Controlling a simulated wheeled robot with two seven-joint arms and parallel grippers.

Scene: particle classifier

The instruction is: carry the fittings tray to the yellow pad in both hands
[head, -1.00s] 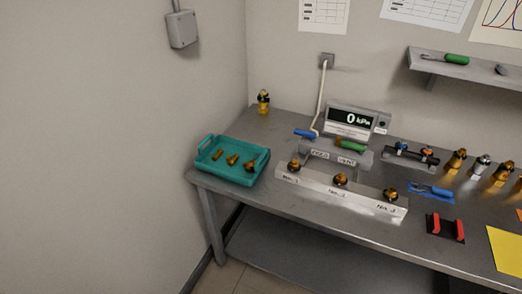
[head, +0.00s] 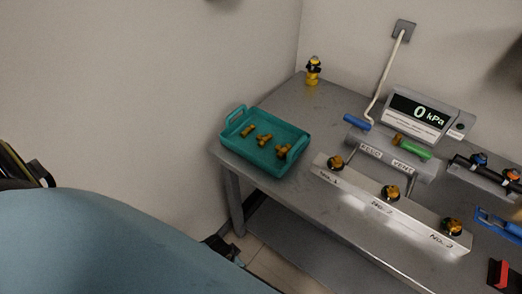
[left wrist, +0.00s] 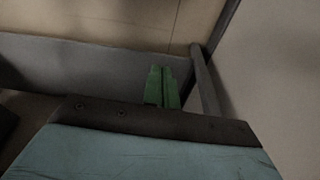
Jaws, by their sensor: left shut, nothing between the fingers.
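The teal fittings tray (head: 247,157) sits at the left end of the grey bench in the head view. It holds brass fittings (head: 264,140), and a raised handle (head: 236,112) shows at its left end. My large blue arm fills the lower left of the head view, in front of and below the tray, apart from it. In the left wrist view my left gripper (left wrist: 162,84) shows as two green fingers pressed together, with nothing between them. The tray is not in the left wrist view. My right gripper and the yellow pad are out of view now.
A white block with numbered fittings (head: 372,203) stands right of the tray. Behind it are a pipe stand with blue and green handles (head: 408,148) and a 0 kPa display (head: 419,115). A yellow-black fitting (head: 313,72) stands at the back. The wall is close on the left.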

